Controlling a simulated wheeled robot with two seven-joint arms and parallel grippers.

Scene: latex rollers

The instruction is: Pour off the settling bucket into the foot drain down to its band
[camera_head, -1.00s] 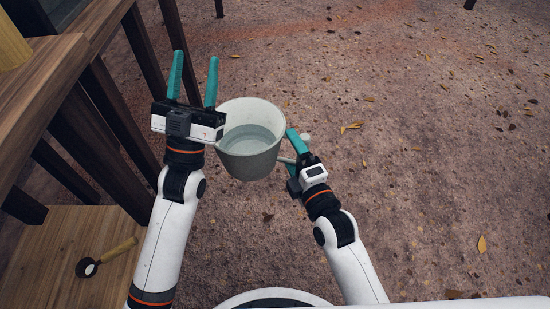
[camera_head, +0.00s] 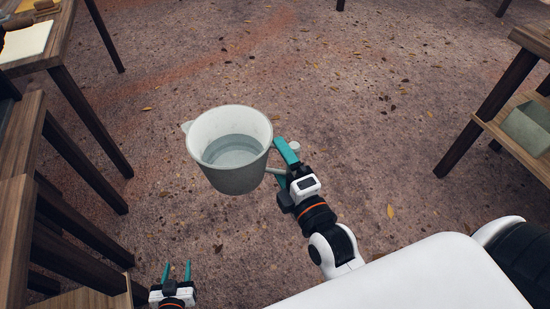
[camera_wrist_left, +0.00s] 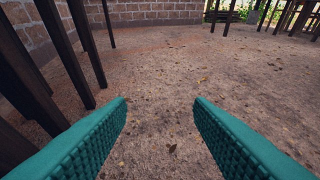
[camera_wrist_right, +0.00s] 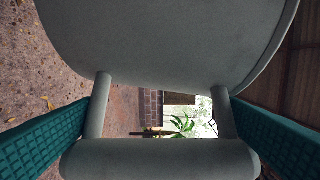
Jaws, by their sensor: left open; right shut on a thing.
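The settling bucket (camera_head: 236,177) is a pale grey vessel with a spout at its left rim, holding clear liquid (camera_head: 232,152). It hangs roughly upright above the ground in the head view. My right gripper (camera_head: 283,165) is shut on its side handle. The handle bar (camera_wrist_right: 160,158) lies between the fingers in the right wrist view, with the bucket wall (camera_wrist_right: 170,40) above it. My left gripper (camera_head: 177,272) is low at the bottom left, open and empty. Its spread fingers (camera_wrist_left: 160,115) also show in the left wrist view. I cannot make out the foot drain or the band.
Dark-legged wooden tables (camera_head: 60,52) stand along the left. A wooden shelf unit (camera_head: 495,110) with a grey-green box (camera_head: 529,127) stands at the right. Leaf-strewn ground (camera_head: 330,60) between them is open.

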